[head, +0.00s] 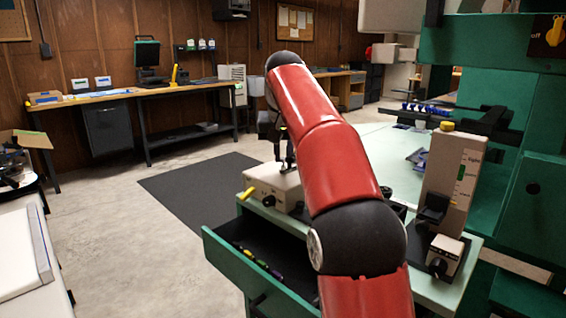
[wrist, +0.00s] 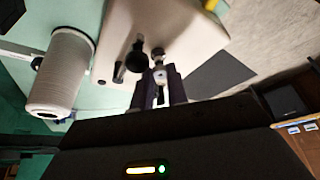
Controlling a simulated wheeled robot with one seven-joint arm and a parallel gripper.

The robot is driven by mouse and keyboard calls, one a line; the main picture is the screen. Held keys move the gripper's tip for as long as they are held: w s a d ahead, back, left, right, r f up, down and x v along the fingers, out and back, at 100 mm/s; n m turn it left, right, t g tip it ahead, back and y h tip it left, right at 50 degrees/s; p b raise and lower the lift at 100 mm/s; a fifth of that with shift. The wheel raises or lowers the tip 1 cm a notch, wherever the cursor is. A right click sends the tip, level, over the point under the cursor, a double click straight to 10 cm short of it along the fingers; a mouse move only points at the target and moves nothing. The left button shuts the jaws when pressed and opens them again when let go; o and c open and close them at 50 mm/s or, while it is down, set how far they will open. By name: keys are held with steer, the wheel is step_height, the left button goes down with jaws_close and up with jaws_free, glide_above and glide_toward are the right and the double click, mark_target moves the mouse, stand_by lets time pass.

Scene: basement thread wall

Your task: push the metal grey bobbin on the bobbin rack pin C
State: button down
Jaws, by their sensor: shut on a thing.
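In the wrist view my gripper (wrist: 159,82) shows two dark purple fingers closed on a small shiny grey metal piece (wrist: 159,74), which looks like the metal grey bobbin. The fingers hide part of it. It appears in front of a beige machine body (wrist: 180,28) with dark knobs; I cannot tell whether they touch. In the head view my red arm hides the gripper and the bobbin. A rail with several small blue pieces (head: 425,108) stands at the back right; I cannot tell whether it is the bobbin rack. No pin C is readable.
A white thread spool (wrist: 62,70) is left of the fingers in the wrist view. In the head view an open green drawer (head: 262,268) juts out below the bench. A beige upright unit (head: 452,180) stands right of my arm. Floor is clear at left.

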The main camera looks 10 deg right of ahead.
steer(key=shift+r, duration=1.2)
